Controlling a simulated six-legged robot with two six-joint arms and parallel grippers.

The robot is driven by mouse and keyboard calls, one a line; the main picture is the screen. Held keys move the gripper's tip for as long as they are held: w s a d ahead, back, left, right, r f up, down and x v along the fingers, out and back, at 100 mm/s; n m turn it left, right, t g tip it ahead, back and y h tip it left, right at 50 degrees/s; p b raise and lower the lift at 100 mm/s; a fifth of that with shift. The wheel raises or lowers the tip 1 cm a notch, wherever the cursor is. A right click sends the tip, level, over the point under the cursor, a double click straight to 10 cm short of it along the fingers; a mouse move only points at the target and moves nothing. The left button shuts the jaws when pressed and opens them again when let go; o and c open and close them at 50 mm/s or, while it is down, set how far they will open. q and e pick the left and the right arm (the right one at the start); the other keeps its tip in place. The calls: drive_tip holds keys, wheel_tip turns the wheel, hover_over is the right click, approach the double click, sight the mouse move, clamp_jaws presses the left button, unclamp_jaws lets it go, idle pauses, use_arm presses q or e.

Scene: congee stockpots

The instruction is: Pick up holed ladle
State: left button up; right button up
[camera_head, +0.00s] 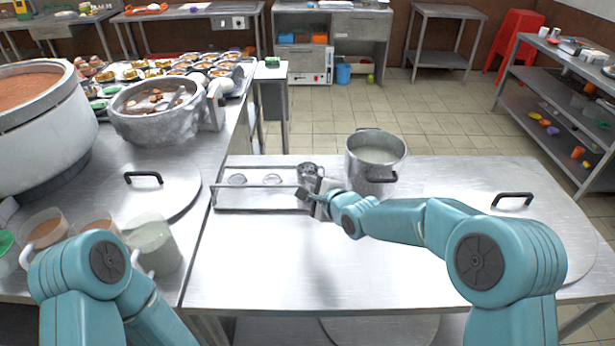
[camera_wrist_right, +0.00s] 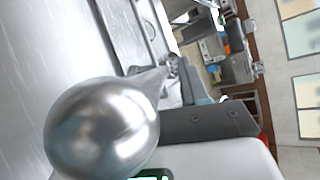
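A metal rack (camera_head: 262,208) stands on the front steel table, with two round metal pieces (camera_head: 272,179) in its left and middle places. A shiny metal ladle (camera_head: 309,171) is at its right end; I cannot make out holes in it. My right gripper (camera_head: 312,198) is at that end, right beside this ladle. In the right wrist view, a large rounded shiny metal piece (camera_wrist_right: 100,128), likely part of a ladle, is close to the camera beside a dark gripper finger (camera_wrist_right: 208,121). Whether the fingers touch or grip it is unclear. My left gripper is out of view.
A steel pot (camera_head: 375,160) stands right behind my right gripper. A flat lid with a black handle (camera_head: 512,199) lies at the right, another lid (camera_head: 160,192) at the left. Cups (camera_head: 152,243) and large pots (camera_head: 160,113) crowd the left table. The front table's middle is clear.

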clamp_jaws()
idle(1.2)
